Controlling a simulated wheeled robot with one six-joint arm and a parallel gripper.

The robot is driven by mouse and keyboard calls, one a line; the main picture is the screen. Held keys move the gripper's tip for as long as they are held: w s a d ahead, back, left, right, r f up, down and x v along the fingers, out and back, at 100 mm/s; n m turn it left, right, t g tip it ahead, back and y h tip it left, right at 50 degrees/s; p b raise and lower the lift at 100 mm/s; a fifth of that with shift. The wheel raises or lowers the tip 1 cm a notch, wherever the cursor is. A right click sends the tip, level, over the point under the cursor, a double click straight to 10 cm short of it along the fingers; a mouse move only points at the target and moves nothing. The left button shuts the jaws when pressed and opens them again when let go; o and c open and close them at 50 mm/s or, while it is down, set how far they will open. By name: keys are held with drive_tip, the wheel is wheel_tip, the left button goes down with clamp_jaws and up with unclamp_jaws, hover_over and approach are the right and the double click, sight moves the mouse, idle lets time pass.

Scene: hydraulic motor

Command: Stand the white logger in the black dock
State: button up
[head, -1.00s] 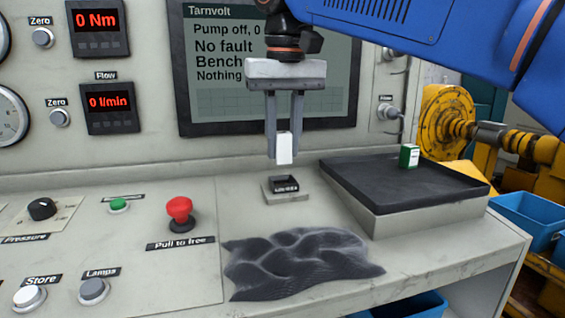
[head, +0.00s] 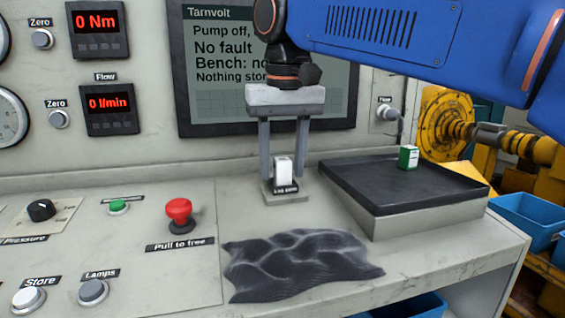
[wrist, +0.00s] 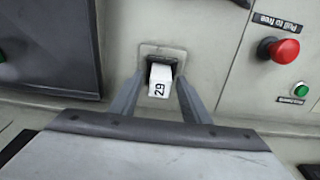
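The white logger (head: 284,170) stands upright in the black dock (head: 288,197), on the bench below the screen. In the wrist view the logger (wrist: 160,82) shows "29" on its end, and the dock's plate (wrist: 150,49) shows around and beyond it. My gripper (head: 283,177) is open, with one finger on each side of the logger. In the wrist view a gap shows between the logger and each finger. The lower part of the logger is hidden inside the dock.
A black-topped tray (head: 440,190) stands right of the dock, with a green and white box (head: 408,157) on it. A crumpled dark cloth (head: 300,264) lies in front. A red button (head: 179,214) rises to the left.

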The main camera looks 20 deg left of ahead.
sight(284, 161)
wheel_tip(284, 161, up, 12)
drive_tip(key=s, duration=0.1)
drive_tip(key=shift+d, duration=0.4)
drive_tip(key=shift+s, duration=0.15)
idle(0.7)
